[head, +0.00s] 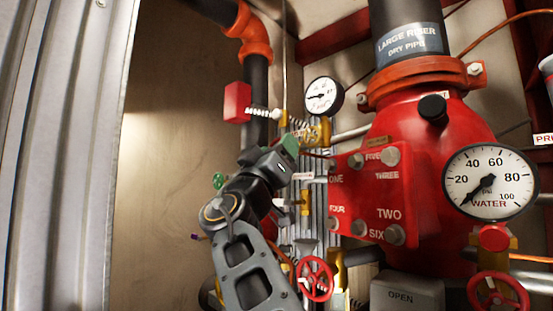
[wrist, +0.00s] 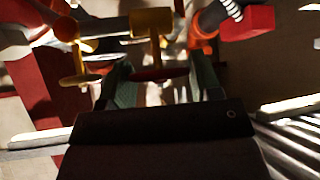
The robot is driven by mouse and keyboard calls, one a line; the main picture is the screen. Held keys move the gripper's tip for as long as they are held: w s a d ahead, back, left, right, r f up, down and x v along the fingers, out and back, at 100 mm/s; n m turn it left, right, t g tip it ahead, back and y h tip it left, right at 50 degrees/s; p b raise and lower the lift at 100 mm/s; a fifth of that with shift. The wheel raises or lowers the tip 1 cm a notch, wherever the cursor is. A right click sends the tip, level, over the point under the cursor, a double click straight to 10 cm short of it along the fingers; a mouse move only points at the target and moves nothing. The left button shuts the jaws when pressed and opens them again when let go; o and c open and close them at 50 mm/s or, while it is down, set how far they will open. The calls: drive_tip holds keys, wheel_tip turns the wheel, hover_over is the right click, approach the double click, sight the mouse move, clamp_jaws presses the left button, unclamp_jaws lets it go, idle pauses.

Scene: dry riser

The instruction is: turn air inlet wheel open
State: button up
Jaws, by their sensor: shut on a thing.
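My gripper (head: 290,143) has green fingers and reaches up to a yellow valve (head: 318,131) beside the large red riser body. In the wrist view, the two green fingers of my gripper (wrist: 163,80) stand on either side of a dark red wheel (wrist: 160,74), seen edge-on under a yellow valve body (wrist: 151,23). The fingers are shut on this wheel's rim. In the head view my gripper hides the wheel. No label naming it as the air inlet wheel is readable, and how far it is turned cannot be told.
The red riser body (head: 440,125) and its numbered plate (head: 365,195) stand close on the right. A red box (head: 237,102) on a spring is above left. Red handwheels (head: 315,279) (head: 498,293) sit lower. The wall (head: 165,200) on the left is bare.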

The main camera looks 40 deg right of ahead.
drive_tip(key=n+t+y, duration=0.2)
drive_tip(key=n+t, duration=0.1)
drive_tip(key=n, duration=0.1)
drive_tip(key=n+t+y+p, duration=0.1)
drive_tip(key=n+t+y, duration=0.2)
drive_tip(key=n, duration=0.1)
drive_tip(key=shift+s+r+n, duration=0.1)
drive_tip(key=shift+r+n, duration=0.1)
drive_tip(key=shift+n, duration=0.2)
drive_tip(key=shift+f+n+t+y+p, duration=0.15)
drive_tip(key=shift+n+t+y+p, duration=0.55)
drive_tip(key=shift+n+y, duration=1.45)
drive_tip(key=shift+n+g, duration=0.3)
drive_tip(key=shift+n, duration=0.25)
drive_tip(key=o, duration=0.9)
drive_tip(key=shift+f, duration=0.1)
drive_tip(key=shift+b+v, duration=4)
drive_tip(key=shift+v, duration=2.85)
